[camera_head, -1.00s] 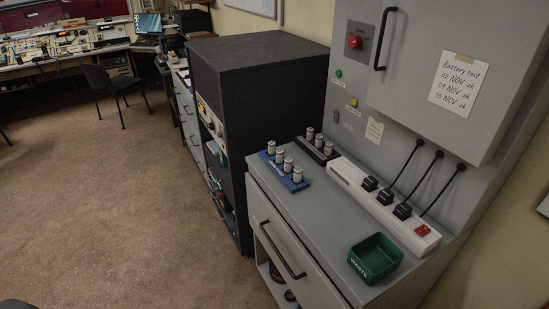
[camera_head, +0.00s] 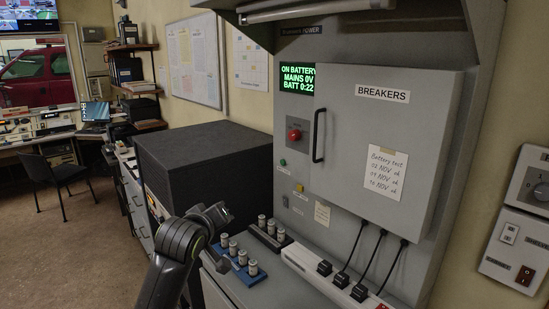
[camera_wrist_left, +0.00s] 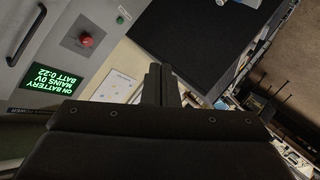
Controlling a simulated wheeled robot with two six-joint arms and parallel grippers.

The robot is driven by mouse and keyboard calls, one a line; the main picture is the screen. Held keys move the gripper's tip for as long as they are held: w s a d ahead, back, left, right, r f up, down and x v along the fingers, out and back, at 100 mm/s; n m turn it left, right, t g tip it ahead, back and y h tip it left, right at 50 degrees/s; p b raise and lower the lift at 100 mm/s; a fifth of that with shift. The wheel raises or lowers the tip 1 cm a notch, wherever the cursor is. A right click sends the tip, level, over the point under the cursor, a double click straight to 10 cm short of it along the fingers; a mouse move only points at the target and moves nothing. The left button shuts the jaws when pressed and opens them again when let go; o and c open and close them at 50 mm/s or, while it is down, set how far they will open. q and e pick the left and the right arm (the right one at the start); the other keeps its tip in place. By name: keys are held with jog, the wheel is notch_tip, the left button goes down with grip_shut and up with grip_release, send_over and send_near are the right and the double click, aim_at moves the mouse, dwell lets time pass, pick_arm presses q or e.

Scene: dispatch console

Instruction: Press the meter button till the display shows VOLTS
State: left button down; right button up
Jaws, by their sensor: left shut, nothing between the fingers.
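The green-lit display (camera_head: 297,79) on the grey panel reads ON BATTERY, MAINS 0V, BATT 0:22; it also shows rotated in the left wrist view (camera_wrist_left: 52,80). Below it are a red round button (camera_head: 295,134), a green button (camera_head: 283,162) and a yellow button (camera_head: 300,188). Their labels are too small to read, so I cannot tell which is the meter button. My left gripper (camera_head: 222,212) is left of the panel, apart from the buttons. In the left wrist view its fingers (camera_wrist_left: 160,86) are together and empty. My right gripper is not in view.
A closed breaker door (camera_head: 380,150) with a black handle is right of the buttons. Below are a blue battery holder (camera_head: 245,272), a dark battery holder (camera_head: 268,238) and a white power strip (camera_head: 310,268) with plugs and cables. A black cabinet (camera_head: 210,150) stands left.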

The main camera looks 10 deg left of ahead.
pick_arm(q)
jog(key=w+d+r+n+t, duration=0.1)
jog(key=r+n+t, duration=0.1)
jog(key=r, duration=1)
jog(key=w+d+r+n+t+h, duration=0.1)
jog(key=w+d+r+n+t, duration=0.1)
jog(key=r, duration=1)
jog(key=w+d+r+n+t, duration=0.1)
jog(key=r+t, duration=0.1)
jog(key=r, duration=1)
jog(key=s+r+n+t, duration=0.1)
jog(key=s+r, duration=0.3)
jog(key=r, duration=0.5)
jog(key=s+d+r+n+t+h, duration=0.1)
jog(key=s+r, duration=0.3)
jog(key=r, duration=0.6)
jog(key=s+d+r+n+t, duration=0.1)
jog(key=s+r+n+t, duration=0.2)
jog(key=r, duration=0.6)
jog(key=shift+s+d+r+h, duration=0.15)
jog(key=shift+s+r+h, duration=0.2)
jog(key=shift+s, duration=0.75)
jog(key=shift+w+f, duration=0.1)
jog(key=shift+f, duration=0.05)
